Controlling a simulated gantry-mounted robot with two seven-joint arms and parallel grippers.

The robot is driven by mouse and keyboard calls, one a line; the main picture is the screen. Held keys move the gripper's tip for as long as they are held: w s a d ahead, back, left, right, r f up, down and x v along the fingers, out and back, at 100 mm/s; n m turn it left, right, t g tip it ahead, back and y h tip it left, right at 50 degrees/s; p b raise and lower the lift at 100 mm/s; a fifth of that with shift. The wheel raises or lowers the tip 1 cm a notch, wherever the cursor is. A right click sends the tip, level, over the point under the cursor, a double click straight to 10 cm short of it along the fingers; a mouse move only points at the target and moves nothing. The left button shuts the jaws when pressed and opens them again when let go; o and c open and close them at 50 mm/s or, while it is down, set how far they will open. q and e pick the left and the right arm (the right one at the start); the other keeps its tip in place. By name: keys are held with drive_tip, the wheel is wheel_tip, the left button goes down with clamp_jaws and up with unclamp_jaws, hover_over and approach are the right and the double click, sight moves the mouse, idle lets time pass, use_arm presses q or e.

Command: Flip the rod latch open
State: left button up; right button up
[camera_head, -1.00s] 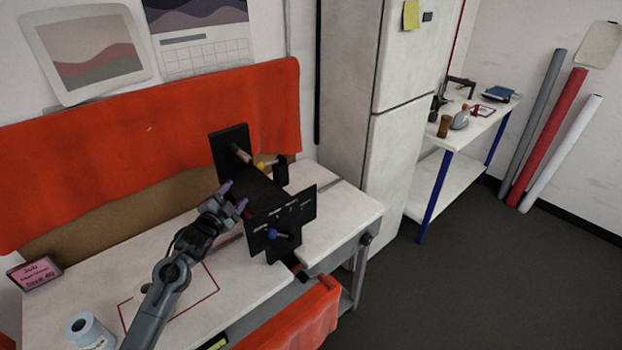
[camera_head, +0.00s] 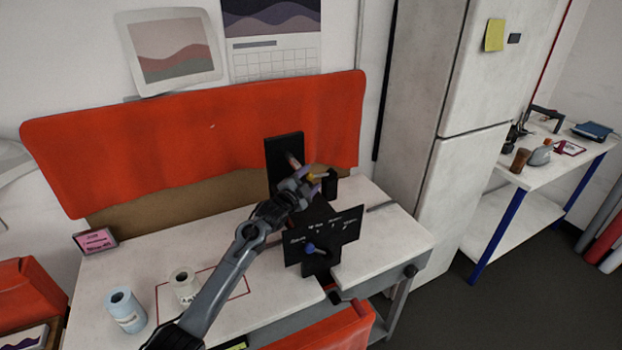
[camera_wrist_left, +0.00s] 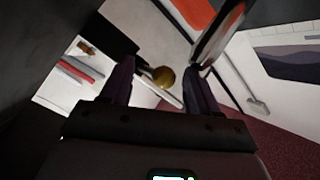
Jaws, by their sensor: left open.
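A black device with a rod latch stands on the white bench in the head view. It has a tall back plate (camera_head: 284,155) and a front panel (camera_head: 340,235) with small white labels and a blue knob (camera_head: 311,248). A yellow part (camera_head: 313,177) shows at its upper middle. My left gripper (camera_head: 308,184) is over the device beside this part and hides much of the rod. In the left wrist view, a round gold knob (camera_wrist_left: 163,77) appears between the open fingers (camera_wrist_left: 160,88); contact cannot be told. My right gripper is not in view.
An orange cloth (camera_head: 200,140) hangs behind. A fridge (camera_head: 470,190) stands to the right.

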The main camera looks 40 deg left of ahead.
use_arm(q)
drive_tip(key=shift+w, duration=0.55)
clamp_jaws()
